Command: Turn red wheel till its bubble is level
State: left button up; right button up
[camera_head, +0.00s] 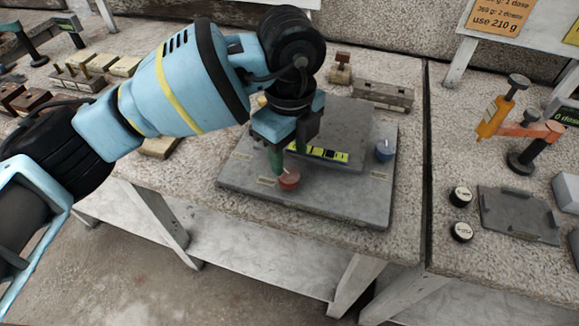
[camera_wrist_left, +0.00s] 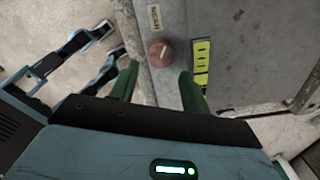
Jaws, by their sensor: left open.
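The red wheel (camera_head: 289,181) is a small round knob on the near edge of a grey plate (camera_head: 350,205). In the wrist view, the red wheel (camera_wrist_left: 160,53) has a pale mark on its top. My left gripper (camera_head: 287,163) is open above the wheel, green fingers pointing down. The wrist view shows the open left gripper (camera_wrist_left: 159,72) with one finger to each side of the wheel; I cannot tell whether they touch it. A yellow-green level (camera_head: 322,153) with dark marks lies beside the wheel, partly hidden by the gripper. Its bubble is too small to read.
A blue wheel (camera_head: 384,150) sits on the plate's right side. A grey block (camera_head: 384,94) stands behind the plate. On the right bench are a dark tray (camera_head: 519,214), two round black-and-white pieces and an orange-armed stand (camera_head: 530,130). The bench front edge is near the plate.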

aim_at(290, 174)
pick_arm(q)
jog(key=shift+f, duration=2.7)
jog(key=shift+c, duration=0.4)
jog(key=c, duration=0.6)
jog(key=shift+c, duration=0.2)
jog(key=shift+r+m, duration=0.1)
jog(key=shift+m, duration=0.3)
